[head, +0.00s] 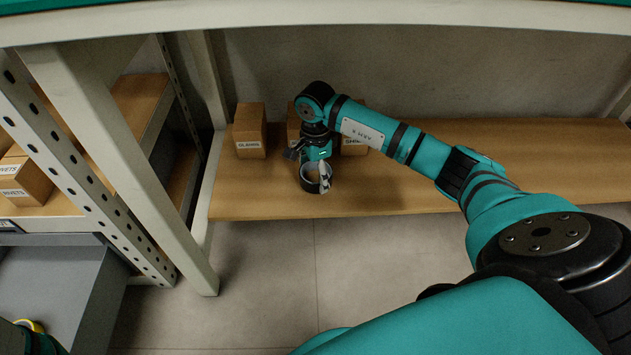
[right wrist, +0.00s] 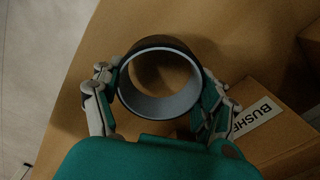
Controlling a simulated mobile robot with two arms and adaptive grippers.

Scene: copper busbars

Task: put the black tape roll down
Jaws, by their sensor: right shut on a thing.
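The black tape roll (head: 309,178) is a short dark ring with a pale grey inside, over the front part of the wooden lower shelf (head: 440,192). My right gripper (head: 308,172) reaches in from the right and is shut on the tape roll. In the right wrist view the roll (right wrist: 126,92) sits between the fingers of the gripper (right wrist: 160,100), its opening facing the camera. I cannot tell whether the roll touches the shelf. My left gripper is not clearly seen; only a teal and dark part of me shows at the bottom left corner.
A cardboard box (head: 250,134) labelled for glands stands left of my gripper. Other boxes (head: 354,146) stand behind my arm, partly hidden; one labelled box (right wrist: 262,125) is close right of the fingers. The shelf's right side is clear. A pale post (head: 130,165) stands left.

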